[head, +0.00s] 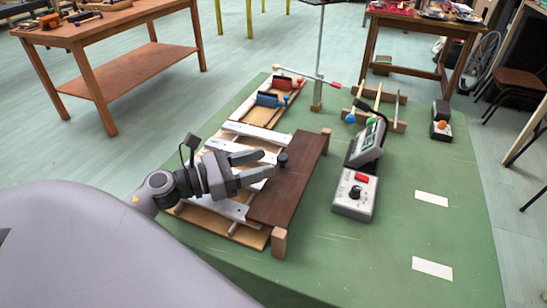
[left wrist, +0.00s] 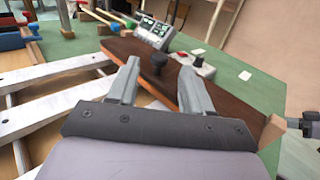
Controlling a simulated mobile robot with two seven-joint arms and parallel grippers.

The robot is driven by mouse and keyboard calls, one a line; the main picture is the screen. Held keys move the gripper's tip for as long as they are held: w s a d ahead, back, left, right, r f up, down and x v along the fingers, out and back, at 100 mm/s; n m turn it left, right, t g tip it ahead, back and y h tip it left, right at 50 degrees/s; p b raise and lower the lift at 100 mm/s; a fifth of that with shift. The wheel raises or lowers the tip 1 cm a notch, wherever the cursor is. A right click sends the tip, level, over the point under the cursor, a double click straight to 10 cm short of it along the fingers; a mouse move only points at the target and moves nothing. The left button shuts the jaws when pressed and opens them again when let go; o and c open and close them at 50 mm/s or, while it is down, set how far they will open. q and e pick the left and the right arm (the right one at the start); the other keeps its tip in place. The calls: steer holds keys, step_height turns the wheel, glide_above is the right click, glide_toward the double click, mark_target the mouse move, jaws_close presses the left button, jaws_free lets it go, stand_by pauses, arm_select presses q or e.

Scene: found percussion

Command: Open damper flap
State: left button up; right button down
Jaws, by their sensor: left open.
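The damper flap is a dark brown wooden board (head: 289,191) lying over the right ends of several pale metal bars, with wooden blocks at its two ends. A dark round knob (head: 283,160) stands on its left part. My left gripper (head: 267,164) is open, its two fingers pointing right toward the knob, which is just beyond the fingertips. In the left wrist view, the knob (left wrist: 159,63) shows between and ahead of the open fingers (left wrist: 156,72), and the brown board (left wrist: 132,58) stretches behind them.
A grey control box with a red button and black dial (head: 355,194) stands right of the board, with a display unit (head: 366,145) behind it. Red and blue clamp-like pieces (head: 272,99) lie beyond the bars. The green mat (head: 400,235) is mostly clear at the front right.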

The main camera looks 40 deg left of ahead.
mark_target(278, 159)
arm_select(q)
steer(key=shift+p+x, duration=0.3)
steer(key=shift+x, duration=1.5)
jaws_close()
